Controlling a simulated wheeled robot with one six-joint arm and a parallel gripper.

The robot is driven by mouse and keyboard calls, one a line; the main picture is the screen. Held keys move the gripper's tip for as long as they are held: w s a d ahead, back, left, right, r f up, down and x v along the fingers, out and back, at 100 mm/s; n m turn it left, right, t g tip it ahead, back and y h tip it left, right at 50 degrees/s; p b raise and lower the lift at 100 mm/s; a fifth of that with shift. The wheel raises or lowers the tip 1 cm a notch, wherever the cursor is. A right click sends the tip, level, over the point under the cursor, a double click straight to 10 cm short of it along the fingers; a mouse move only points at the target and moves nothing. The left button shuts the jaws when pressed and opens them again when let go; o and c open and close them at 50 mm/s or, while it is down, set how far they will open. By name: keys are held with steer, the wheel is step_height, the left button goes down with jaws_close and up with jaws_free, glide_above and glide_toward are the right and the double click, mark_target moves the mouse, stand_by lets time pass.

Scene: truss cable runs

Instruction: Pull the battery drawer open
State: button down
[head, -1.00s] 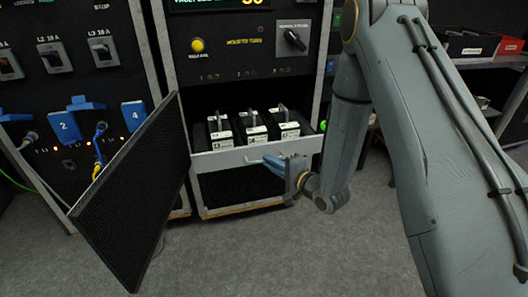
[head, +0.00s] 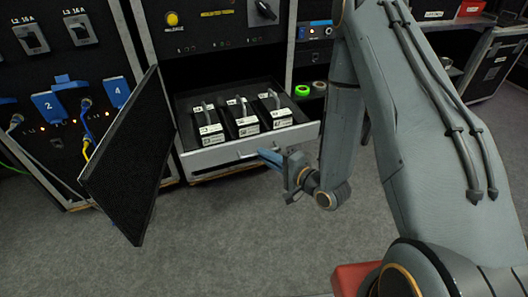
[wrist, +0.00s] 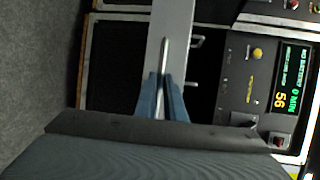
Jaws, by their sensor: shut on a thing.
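The battery drawer (head: 218,156) is pulled out from the rack, its pale front panel facing me. Three white-and-black batteries (head: 243,118) with grey handles stand upright in it. My gripper (head: 268,156) is at the right half of the drawer front, its blue fingers shut on the drawer's bar handle (head: 247,154). In the wrist view, the two blue fingers (wrist: 161,98) close around the thin handle (wrist: 164,62) in front of the drawer panel (wrist: 172,20). The fingers hide part of the handle.
A black mesh door (head: 125,158) stands open left of the drawer. Blue connectors (head: 48,106) and cables sit on the left rack. A green tape roll (head: 302,90) lies on a shelf to the right. Grey floor (head: 230,240) in front is clear.

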steer(key=c, duration=1.8)
jaws_free()
steer(key=shift+c, duration=0.2)
steer(key=v, duration=0.7)
steer(key=shift+s+d, duration=0.25)
steer(key=shift+d, duration=0.05)
